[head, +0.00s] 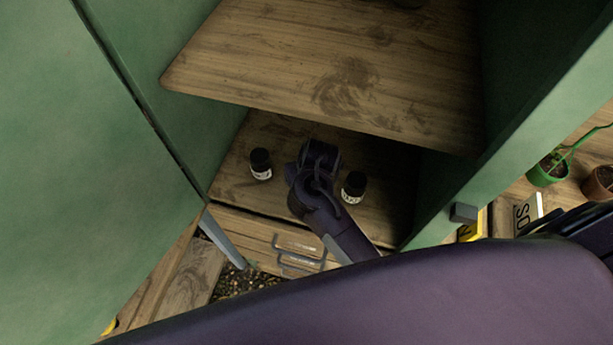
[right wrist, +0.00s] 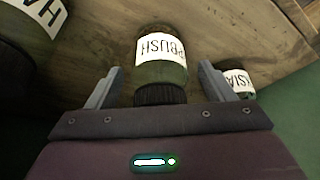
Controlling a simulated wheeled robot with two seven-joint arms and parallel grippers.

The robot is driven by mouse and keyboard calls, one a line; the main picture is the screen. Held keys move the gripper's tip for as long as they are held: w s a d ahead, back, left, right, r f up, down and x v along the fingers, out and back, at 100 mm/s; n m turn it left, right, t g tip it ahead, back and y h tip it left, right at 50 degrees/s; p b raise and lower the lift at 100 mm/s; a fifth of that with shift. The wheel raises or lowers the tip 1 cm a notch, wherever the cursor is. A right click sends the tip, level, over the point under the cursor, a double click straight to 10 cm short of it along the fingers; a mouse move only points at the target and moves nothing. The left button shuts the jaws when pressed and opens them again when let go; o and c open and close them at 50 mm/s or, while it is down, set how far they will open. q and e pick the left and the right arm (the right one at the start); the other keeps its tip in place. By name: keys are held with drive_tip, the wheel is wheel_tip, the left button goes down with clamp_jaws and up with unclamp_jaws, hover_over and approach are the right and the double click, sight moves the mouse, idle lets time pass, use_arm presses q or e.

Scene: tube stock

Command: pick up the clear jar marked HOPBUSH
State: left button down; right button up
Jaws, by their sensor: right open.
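The jar marked HOPBUSH (right wrist: 160,66) is in the middle of the right wrist view, greenish and clear with a dark lid. Its white label is upside down there, and only the end, "PBUSH", is readable. My right gripper (right wrist: 160,74) is open, with one finger on each side of the jar and a visible gap at each finger. The lid end is close to the palm. In the head view my right arm reaches into the cabinet's lower level and hides this jar and the fingertips. My left gripper is in neither view.
Two dark-lidded jars (head: 260,163) (head: 353,187) stand either side of my arm. In the wrist view, neighbouring jars read "HA" (right wrist: 40,14) and "SIA" (right wrist: 238,82). A wooden shelf (head: 330,70) overhangs; green cabinet walls (head: 480,190) close the sides.

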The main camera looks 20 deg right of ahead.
drive_tip(key=shift+w+f, duration=0.1)
drive_tip(key=shift+f, duration=0.15)
drive_tip(key=shift+r, duration=0.1)
drive_tip(key=shift+c, duration=0.6)
drive_tip(key=c, duration=0.9)
drive_tip(key=shift+c, duration=0.7)
drive_tip(key=shift+r, duration=0.1)
